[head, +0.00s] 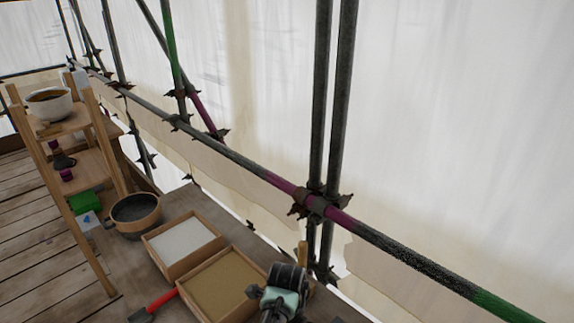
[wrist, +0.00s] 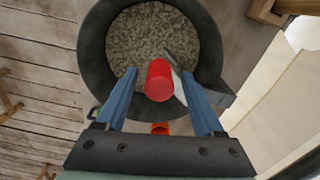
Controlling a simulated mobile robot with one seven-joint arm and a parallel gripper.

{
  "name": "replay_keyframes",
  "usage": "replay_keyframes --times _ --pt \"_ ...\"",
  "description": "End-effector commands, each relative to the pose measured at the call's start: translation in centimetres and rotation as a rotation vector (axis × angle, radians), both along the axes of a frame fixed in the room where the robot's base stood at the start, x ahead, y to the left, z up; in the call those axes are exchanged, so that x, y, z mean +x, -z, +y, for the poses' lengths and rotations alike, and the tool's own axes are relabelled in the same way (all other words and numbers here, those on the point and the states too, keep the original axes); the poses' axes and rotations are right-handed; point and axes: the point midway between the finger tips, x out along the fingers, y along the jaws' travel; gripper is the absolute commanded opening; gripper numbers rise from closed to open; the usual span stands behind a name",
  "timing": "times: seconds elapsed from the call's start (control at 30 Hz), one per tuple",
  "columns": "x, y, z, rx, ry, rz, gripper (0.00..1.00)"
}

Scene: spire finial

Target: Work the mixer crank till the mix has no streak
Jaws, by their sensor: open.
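In the wrist view a dark round tub (wrist: 92,45) holds a speckled grey-brown mix (wrist: 150,35); I see no clear separate streak in the part that shows. A red cylindrical grip (wrist: 158,82), seen nearly end-on, stands between the blue fingers of my gripper (wrist: 160,73). A grey metal piece (wrist: 179,82) shows just beside it. I cannot tell for sure that this is the crank. My gripper is open, with a gap on each side of the red grip. In the head view my wrist shows at the bottom; the fingertips are not clear there.
In the head view, a white-filled tray (head: 182,240) and a tan-filled tray (head: 228,285) lie beside a dark pot (head: 135,212). A red-handled tool (head: 160,300) lies in front. A wooden rack with a bowl (head: 50,104) stands left. Scaffold rails (head: 240,158) run along the right.

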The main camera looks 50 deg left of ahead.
Motion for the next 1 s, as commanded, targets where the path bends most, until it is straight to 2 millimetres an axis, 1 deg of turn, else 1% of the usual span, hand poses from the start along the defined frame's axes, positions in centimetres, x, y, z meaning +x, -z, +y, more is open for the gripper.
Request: replay_keyframes --times 0.17,0.27,0.37,0.6,0.73,0.83,1.0 --pt "0.0 -0.7 0.0 0.001 -0.001 -0.002 0.69" --pt "0.1 -2.0 0.1 0.002 0.0 -0.003 0.69" --pt "0.1 -4.0 0.1 0.003 0.0 -0.004 0.69" --pt "0.1 -9.2 0.1 0.004 0.0 -0.004 0.69" --pt "0.1 -11.5 0.1 0.003 0.0 -0.002 0.69" --pt "0.0 -12.4 0.0 0.001 0.0 -0.001 0.69" --pt "0.0 -13.0 0.0 0.0 0.0 0.0 0.69"
